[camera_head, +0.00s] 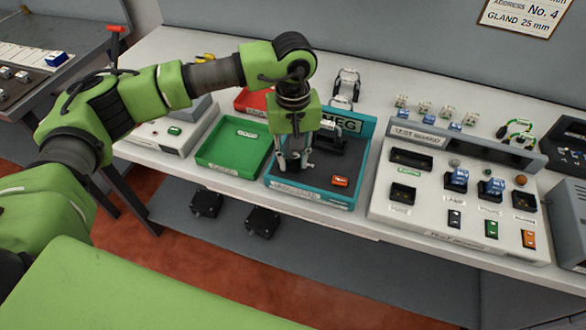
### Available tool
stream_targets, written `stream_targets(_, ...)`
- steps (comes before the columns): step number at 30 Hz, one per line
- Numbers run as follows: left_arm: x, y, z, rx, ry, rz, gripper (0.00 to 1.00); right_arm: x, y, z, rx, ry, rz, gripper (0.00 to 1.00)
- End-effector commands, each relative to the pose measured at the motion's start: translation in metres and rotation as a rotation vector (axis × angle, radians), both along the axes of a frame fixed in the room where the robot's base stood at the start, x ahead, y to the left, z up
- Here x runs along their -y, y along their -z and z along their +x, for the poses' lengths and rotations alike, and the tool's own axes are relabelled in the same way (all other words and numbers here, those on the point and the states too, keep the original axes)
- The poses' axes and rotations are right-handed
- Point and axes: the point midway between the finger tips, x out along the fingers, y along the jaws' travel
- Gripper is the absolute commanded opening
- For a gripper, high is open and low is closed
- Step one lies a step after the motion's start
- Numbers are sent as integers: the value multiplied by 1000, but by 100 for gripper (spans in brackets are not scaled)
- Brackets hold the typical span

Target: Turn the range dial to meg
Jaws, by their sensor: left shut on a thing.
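The teal tester (335,198) stands on the white bench, with a sign reading MEG (342,124) at its back and an orange switch (340,182) near its front right. My left gripper (292,162) points straight down over the left part of the tester. Its fingers are shut on the range dial, which the fingers mostly hide. I cannot tell which way the dial points. My right gripper is not in view.
A green tray (222,152) sits just left of the tester, and a red tray (250,100) behind it. A white test board (405,222) with switches and blue parts stands to the right. Several small parts (423,109) lie behind it. A lower grey shelf holds two black boxes (263,221).

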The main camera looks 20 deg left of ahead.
Motion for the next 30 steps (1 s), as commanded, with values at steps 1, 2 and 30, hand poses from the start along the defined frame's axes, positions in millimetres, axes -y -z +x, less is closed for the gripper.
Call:
stream_targets(1,0,5,1,3,34,-2,2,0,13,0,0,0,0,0)
stream_targets(2,0,5,1,3,54,-2,2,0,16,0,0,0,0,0)
stream_targets(30,0,-1,0,1,245,-1,2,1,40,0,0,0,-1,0)
